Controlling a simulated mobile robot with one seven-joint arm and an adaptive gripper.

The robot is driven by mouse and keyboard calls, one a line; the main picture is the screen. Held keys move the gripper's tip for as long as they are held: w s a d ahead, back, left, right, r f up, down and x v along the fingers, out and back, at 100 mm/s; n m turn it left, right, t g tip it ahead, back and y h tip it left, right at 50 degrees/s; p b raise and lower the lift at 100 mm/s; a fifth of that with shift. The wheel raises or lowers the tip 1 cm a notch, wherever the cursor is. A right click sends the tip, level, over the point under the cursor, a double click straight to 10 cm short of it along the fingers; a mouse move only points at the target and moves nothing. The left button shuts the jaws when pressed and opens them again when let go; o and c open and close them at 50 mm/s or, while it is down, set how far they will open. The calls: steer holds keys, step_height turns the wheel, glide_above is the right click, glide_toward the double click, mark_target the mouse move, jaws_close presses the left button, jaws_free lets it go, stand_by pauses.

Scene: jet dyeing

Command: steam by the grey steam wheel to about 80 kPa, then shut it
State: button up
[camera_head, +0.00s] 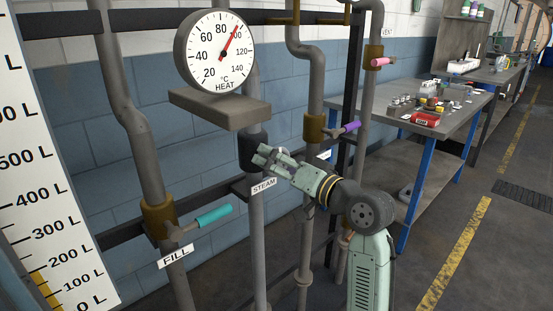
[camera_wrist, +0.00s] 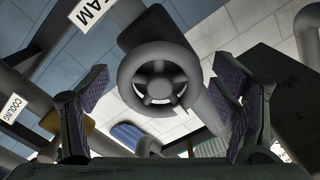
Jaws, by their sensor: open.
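The grey steam wheel (camera_wrist: 160,88) shows face-on in the wrist view, between the two spread fingers and not gripped. In the head view my gripper (camera_head: 266,160) is in front of the dark steam valve body (camera_head: 250,152) and hides most or all of the wheel. The gripper is open and empty. The STEAM label (camera_head: 263,186) is just below it. The round dial (camera_head: 221,52) above is marked HEAT in °C, and its needle points near 100. No kPa scale is readable in either view.
A teal FILL handle (camera_head: 213,216) is at lower left, beside a level scale (camera_head: 45,190). Purple (camera_head: 350,127) and pink (camera_head: 382,62) handles are to the right. A grey shelf (camera_head: 220,108) juts out under the dial. A workbench (camera_head: 460,105) stands farther right.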

steer(key=shift+w+a, duration=0.15)
steer(key=c, duration=1.2)
